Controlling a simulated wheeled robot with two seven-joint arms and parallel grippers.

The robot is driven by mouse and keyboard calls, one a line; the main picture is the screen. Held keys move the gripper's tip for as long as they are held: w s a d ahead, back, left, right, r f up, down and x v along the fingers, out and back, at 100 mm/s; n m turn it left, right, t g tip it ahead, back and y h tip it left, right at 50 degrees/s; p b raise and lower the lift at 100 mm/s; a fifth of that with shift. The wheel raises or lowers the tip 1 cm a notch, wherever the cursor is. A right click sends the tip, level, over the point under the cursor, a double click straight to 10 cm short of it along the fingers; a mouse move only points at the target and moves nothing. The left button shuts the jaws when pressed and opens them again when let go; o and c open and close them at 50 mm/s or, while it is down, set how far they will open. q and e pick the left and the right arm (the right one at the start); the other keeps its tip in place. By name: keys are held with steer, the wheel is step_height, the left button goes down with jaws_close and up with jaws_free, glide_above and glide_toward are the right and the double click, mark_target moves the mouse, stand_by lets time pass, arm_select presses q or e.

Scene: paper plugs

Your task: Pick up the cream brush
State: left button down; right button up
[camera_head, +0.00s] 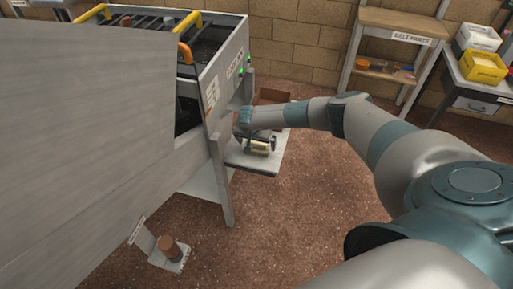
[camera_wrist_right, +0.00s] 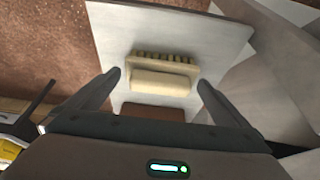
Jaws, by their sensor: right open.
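The cream brush (camera_wrist_right: 160,78) lies on a pale shelf (camera_wrist_right: 115,30) in the right wrist view, its row of bristles toward the top of the picture. In the head view the brush (camera_head: 259,147) is small and partly covered by my right gripper (camera_head: 258,140). My right gripper also shows in the right wrist view (camera_wrist_right: 159,83). Its two fingers are spread, one on each side of the brush, with gaps between them and it. Nothing is held. My left gripper is not in view.
A large grey machine (camera_head: 232,75) with yellow handles stands beside the shelf. A brown box (camera_head: 273,96) sits at the shelf's back. A wooden stand (camera_head: 398,28) and a bench with a yellow bin (camera_head: 483,68) are at the right. The brown floor (camera_head: 310,205) is mostly clear.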

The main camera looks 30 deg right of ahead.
steer(key=c, duration=1)
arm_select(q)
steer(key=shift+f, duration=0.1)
arm_select(e)
steer(key=shift+r, duration=0.15)
steer(key=shift+r, duration=0.4)
steer(key=r+b, duration=0.1)
steer(key=r, duration=0.2)
steer(key=shift+d+r+b, duration=0.1)
steer(key=shift+d+b, duration=0.1)
steer(key=shift+b, duration=0.15)
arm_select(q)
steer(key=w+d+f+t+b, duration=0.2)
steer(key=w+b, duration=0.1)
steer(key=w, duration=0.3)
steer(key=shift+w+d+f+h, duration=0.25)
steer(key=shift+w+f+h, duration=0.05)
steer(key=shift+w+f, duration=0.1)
arm_select(e)
steer(key=shift+s+d+r, duration=1.15)
steer(key=shift+s+d, duration=0.15)
steer(key=shift+s, duration=0.1)
steer(key=shift+s+d+r, duration=1.1)
steer(key=shift+s+d, duration=0.2)
steer(key=shift+s, duration=0.05)
steer(key=shift+s+d+r, duration=1.15)
steer(key=shift+s+d, duration=0.15)
steer(key=shift+s, duration=0.1)
